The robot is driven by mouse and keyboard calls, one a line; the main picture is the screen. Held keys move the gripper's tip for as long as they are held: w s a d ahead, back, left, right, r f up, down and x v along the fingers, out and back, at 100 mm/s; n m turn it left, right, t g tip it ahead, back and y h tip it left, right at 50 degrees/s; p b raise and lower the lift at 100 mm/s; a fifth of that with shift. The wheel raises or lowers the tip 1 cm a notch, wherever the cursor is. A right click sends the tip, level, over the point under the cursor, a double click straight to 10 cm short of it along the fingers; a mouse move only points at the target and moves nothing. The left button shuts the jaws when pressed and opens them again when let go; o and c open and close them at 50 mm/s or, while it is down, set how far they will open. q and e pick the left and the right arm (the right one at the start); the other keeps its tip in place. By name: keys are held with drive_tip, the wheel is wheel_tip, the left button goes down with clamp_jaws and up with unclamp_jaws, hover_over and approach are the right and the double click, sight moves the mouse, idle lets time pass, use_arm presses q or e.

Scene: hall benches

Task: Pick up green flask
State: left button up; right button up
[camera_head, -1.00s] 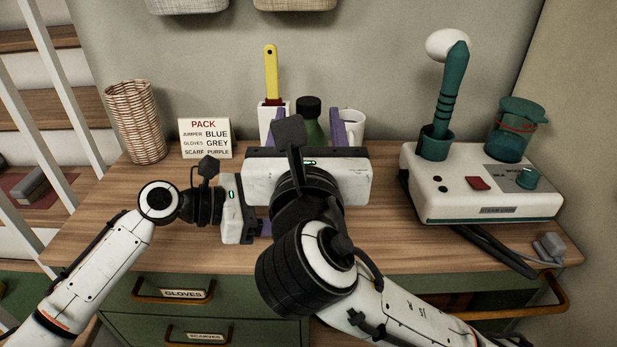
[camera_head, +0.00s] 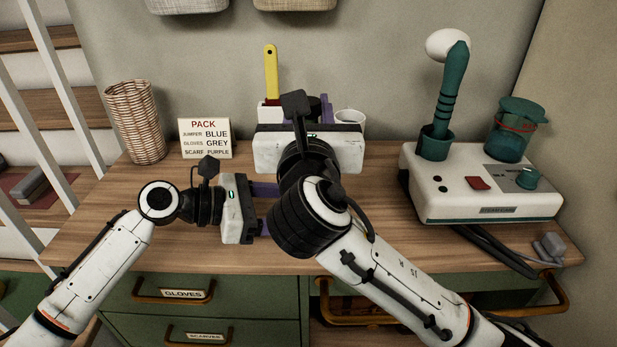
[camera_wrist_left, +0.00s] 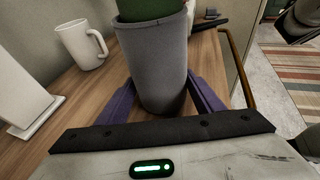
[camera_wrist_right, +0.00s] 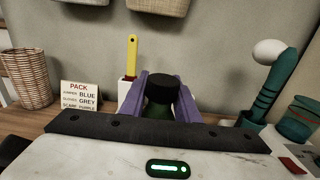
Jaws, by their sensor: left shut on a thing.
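The green flask (camera_wrist_right: 158,114) has a black cap and stands upright in a grey tapered cup (camera_wrist_left: 160,65). In the head view only its dark cap (camera_head: 314,108) shows, behind my right gripper. The flask's green side (camera_wrist_left: 150,9) shows above the cup in the left wrist view. My left gripper (camera_wrist_left: 163,88) is shut on the grey cup, with a purple finger on each side. My right gripper (camera_wrist_right: 161,80) is open, its purple fingers on either side of the flask's capped top. Whether they touch it I cannot tell.
A white mug (camera_head: 350,122) stands right of the flask, and a white holder with a yellow-handled tool (camera_head: 271,75) left of it. A pack card (camera_head: 205,138) and wicker basket (camera_head: 135,122) are farther left. A white device (camera_head: 478,185) stands right.

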clamp_jaws()
drive_tip(key=shift+r, duration=0.15)
wheel_tip(320, 180, up, 10)
idle(0.4)
use_arm(q)
drive_tip(key=o, duration=0.9)
